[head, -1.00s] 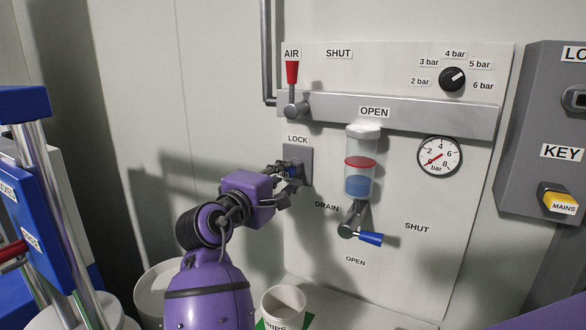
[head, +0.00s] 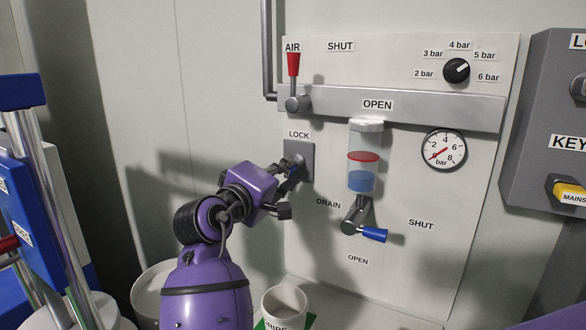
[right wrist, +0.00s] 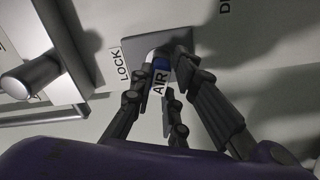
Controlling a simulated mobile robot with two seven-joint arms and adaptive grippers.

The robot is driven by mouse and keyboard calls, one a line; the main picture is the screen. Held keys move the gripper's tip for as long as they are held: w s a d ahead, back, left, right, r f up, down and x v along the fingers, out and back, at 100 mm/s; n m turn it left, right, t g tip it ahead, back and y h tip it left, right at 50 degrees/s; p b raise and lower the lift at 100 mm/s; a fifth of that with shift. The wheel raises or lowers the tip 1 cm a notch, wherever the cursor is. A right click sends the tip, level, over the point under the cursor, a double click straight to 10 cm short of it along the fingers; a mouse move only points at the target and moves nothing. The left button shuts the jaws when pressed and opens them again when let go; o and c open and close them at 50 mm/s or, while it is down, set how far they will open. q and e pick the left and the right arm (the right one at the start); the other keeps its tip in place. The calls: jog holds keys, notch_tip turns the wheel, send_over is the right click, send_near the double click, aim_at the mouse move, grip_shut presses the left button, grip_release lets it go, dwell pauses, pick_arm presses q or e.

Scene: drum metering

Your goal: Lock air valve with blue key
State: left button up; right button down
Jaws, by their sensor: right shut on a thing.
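The blue key (right wrist: 162,63) with a white AIR tag (right wrist: 160,82) is at the grey lock plate (head: 305,152) under the LOCK label. My right gripper (head: 290,172) is shut on the key, its fingers close in front of the plate; it also shows in the right wrist view (right wrist: 168,75). The fingers partly hide the key, and I cannot tell how deep it sits. The air valve's red lever (head: 293,64) stands upright above the lock, between the AIR and SHUT labels. My left gripper is not in view.
Right of the lock are a filter bowl (head: 363,160), a blue-handled drain lever (head: 374,235), a gauge (head: 444,149) reading near zero and a black regulator knob (head: 456,70). A yellow MAINS key (head: 568,191) is in the grey box at far right. A white cup (head: 284,305) stands below.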

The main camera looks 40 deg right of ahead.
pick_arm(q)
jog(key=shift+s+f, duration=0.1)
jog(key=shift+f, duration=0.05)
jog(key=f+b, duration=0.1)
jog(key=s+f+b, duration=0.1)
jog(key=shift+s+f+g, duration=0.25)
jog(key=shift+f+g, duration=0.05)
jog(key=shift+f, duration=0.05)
pick_arm(e)
jog(key=m, duration=0.4)
jog(key=shift+m, duration=0.4)
pick_arm(q)
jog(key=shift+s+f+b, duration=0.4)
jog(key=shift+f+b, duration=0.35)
jog(key=shift+b, duration=0.05)
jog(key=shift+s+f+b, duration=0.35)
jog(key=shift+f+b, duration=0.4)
jog(key=shift+b, duration=0.05)
pick_arm(e)
jog(key=shift+m, duration=2.3)
